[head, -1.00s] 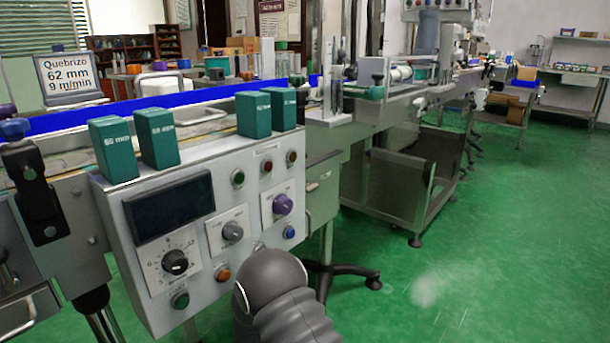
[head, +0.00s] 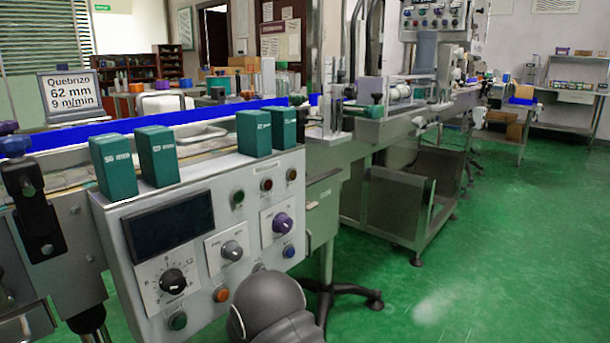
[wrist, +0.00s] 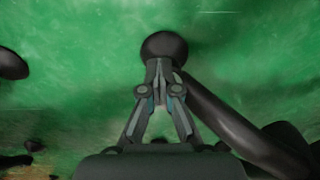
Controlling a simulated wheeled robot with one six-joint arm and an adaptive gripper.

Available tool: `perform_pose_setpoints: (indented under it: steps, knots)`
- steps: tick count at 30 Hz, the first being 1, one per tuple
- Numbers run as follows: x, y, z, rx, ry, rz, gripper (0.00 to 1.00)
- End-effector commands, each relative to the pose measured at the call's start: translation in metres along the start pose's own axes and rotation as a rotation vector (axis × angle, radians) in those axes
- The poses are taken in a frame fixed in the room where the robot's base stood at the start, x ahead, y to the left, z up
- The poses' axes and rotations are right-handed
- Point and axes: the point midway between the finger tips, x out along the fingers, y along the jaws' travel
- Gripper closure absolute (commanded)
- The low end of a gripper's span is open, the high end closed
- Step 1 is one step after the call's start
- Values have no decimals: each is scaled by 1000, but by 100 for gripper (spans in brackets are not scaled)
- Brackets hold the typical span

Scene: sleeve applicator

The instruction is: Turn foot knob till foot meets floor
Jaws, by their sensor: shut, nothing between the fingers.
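In the wrist view, a dark round foot part (wrist: 165,46) lies over the green floor, at the end of a dark sloping leg (wrist: 225,120). I cannot tell whether this round part is the knob or the foot pad, nor whether it touches the floor. My gripper (wrist: 161,70) is shut and empty, with its fingertips at the near edge of the round part. Contact cannot be told. In the head view, a dark splayed base (head: 345,292) stands under the machine, with a foot (head: 374,301) at its right end. My gripper is hidden there.
A grey control panel (head: 195,215) with knobs and buttons is close at the left, with green blocks (head: 155,157) on top. A steel cart-like frame (head: 410,205) stands beyond the base. Another dark round part (wrist: 12,64) shows at the wrist view's left edge. Green floor is open at right.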

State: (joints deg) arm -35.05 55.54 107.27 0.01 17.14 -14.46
Motion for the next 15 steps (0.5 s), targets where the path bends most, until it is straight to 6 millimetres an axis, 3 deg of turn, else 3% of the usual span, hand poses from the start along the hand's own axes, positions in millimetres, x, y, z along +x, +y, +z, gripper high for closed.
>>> perform_pose_setpoints:
  steps: [15]
  knots:
    - [1,-14,-1,-2,3,1,100]
